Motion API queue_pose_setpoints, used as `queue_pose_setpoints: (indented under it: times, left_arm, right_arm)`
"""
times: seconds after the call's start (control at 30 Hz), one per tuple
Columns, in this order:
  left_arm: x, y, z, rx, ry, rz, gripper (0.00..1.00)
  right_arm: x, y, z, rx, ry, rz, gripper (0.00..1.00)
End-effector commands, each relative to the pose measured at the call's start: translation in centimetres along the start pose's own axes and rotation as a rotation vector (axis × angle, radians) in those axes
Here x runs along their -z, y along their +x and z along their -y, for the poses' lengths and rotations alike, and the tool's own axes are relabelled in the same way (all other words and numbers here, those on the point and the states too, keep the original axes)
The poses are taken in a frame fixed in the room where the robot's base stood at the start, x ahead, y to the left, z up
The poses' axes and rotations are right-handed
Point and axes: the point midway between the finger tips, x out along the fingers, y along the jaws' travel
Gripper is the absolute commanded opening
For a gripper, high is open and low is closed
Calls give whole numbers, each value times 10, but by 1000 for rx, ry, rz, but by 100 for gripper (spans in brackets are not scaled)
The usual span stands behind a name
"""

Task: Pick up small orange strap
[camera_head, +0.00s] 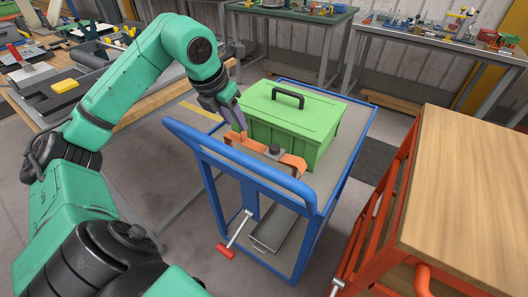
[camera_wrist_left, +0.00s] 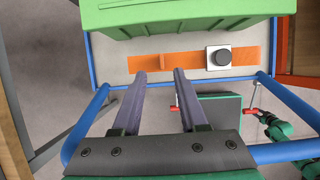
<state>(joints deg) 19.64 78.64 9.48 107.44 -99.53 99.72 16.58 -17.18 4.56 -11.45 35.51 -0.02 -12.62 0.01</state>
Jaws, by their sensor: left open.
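The small orange strap (camera_head: 291,163) lies on the top of the blue cart, in front of the green toolbox. In the left wrist view the strap (camera_wrist_left: 160,62) runs across the picture, with a black round knob on a pale square plate (camera_wrist_left: 219,57) on its right part. My left gripper (camera_head: 238,122) is over the strap's left part in the head view. In the left wrist view its two fingers (camera_wrist_left: 160,76) are apart, with nothing between them, and their tips reach the strap's near edge. I cannot tell whether they touch it. My right gripper is not in view.
The green toolbox (camera_head: 292,117) with a black handle stands right behind the strap. The blue cart's raised push bar (camera_head: 232,158) runs along the near side. A wood-topped orange bench (camera_head: 470,190) stands close on the right. A cluttered workbench (camera_head: 148,101) is at left.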

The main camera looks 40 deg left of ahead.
Motion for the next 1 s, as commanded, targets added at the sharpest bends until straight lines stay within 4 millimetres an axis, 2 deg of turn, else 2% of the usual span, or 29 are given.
queue_pose_setpoints:
  times: [0.17,0.3,0.5,0.53,0.6,0.63,1.0]
  left_arm:
    - [-4,27,3,6,1,-3,42]
    - [-4,50,3,4,0,-1,42]
    - [-4,53,2,1,1,0,42]
    - [-4,53,2,1,1,0,35]
    - [-4,53,2,1,1,0,8]
    - [-4,53,2,1,1,0,0]
    - [-4,52,2,1,1,1,0]
  right_arm:
    - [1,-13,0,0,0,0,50]
    - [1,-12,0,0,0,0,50]
    - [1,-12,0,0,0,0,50]
    - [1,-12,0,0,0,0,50]
    - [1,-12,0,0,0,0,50]
    - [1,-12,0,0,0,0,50]
    - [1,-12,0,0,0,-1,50]
